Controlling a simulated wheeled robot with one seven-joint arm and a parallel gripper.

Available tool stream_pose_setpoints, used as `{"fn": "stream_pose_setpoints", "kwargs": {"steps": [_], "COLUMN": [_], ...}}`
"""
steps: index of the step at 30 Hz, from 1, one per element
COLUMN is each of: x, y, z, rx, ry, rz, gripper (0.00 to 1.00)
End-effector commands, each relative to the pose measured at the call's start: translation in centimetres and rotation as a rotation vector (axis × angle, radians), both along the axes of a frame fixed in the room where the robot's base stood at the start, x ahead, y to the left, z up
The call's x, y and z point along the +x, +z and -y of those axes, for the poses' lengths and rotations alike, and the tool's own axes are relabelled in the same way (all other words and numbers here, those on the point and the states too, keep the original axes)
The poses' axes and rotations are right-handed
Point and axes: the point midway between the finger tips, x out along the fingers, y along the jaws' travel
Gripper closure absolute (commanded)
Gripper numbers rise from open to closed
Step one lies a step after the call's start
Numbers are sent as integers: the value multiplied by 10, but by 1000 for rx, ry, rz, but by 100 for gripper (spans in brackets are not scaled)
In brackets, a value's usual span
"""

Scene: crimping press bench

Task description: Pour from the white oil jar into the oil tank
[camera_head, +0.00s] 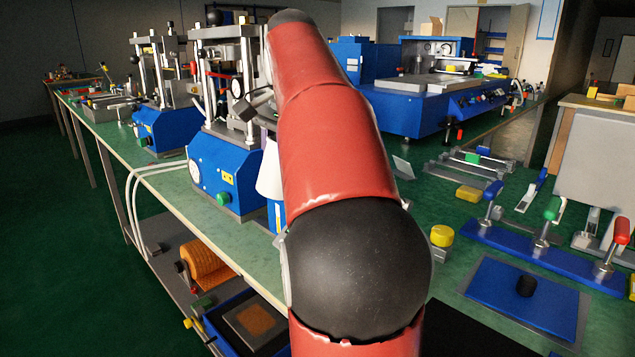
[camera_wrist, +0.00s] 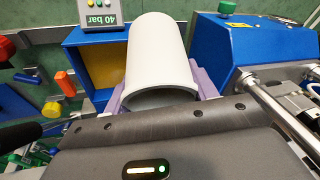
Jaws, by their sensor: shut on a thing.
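The white oil jar (camera_wrist: 157,48) fills the upper middle of the wrist view as a smooth pale cylinder. My gripper (camera_wrist: 162,88) is shut on it, with lilac fingers on both sides. A round rim shows at the jar's near end; I cannot tell its contents. A blue box with a yellow inner face (camera_wrist: 95,72) stands just left of the jar in this view; I cannot tell for sure whether it is the oil tank. In the head view a white piece (camera_head: 270,175), seemingly the jar, shows left of my arm, which hides most of the gripper.
A blue press (camera_head: 228,170) with steel columns stands left of my arm, close to the white piece. It seems to be the blue machine (camera_wrist: 222,42) at right in the wrist view. A blue rack of coloured-handled levers (camera_head: 540,245) and a blue mat (camera_head: 490,290) lie at right.

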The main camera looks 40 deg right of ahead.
Motion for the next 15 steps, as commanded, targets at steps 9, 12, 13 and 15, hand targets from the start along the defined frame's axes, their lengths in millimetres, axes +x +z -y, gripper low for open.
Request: {"fn": "stream_pose_setpoints", "kwargs": {"steps": [9,12,13,15], "x": [7,7,7,8], "y": [9,10,12,18], "z": [-9,-9,-10,-10], "rx": [-216,-219,-222,-236], "ry": [-1,0,0,2], "rz": [-80,-80,-81,-88], "gripper": [72,72,72,72]}}
